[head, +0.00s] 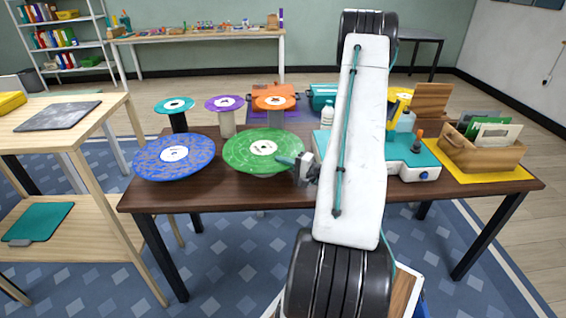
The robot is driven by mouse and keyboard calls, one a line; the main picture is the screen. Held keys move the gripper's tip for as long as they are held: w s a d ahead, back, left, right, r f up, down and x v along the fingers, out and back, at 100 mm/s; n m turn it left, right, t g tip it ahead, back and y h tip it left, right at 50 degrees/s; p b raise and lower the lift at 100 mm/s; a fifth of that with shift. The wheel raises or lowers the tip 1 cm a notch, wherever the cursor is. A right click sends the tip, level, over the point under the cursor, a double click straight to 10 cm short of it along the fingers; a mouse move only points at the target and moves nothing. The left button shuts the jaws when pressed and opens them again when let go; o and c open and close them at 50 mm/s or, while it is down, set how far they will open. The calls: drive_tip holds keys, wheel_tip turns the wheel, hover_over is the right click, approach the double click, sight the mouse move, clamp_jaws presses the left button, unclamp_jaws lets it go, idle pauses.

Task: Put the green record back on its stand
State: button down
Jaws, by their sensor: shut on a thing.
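The large green record (238,151) with a white label is left of my arm, over the dark wooden table (200,198). My gripper (292,161) is at its right edge and is shut on that edge. The record's face is up and looks nearly level. What is under the record is mostly hidden, so I cannot tell whether it rests on a stand. A large blue record (150,160) is just left of it, near the table's left end.
Behind the records stand small teal (163,103), purple (213,101) and orange (262,97) discs on posts. A white and teal machine (413,171) and a wooden box of sleeves (470,157) are to the right. A pale shelf table (60,140) is left.

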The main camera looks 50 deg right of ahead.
drive_tip(key=shift+f, duration=0.2)
idle(0.4)
drive_tip(key=c, duration=1.5)
unclamp_jaws()
drive_tip(key=s, duration=0.5)
drive_tip(key=s+d, duration=0.1)
drive_tip(key=s, duration=0.1)
drive_tip(key=shift+s, duration=0.4)
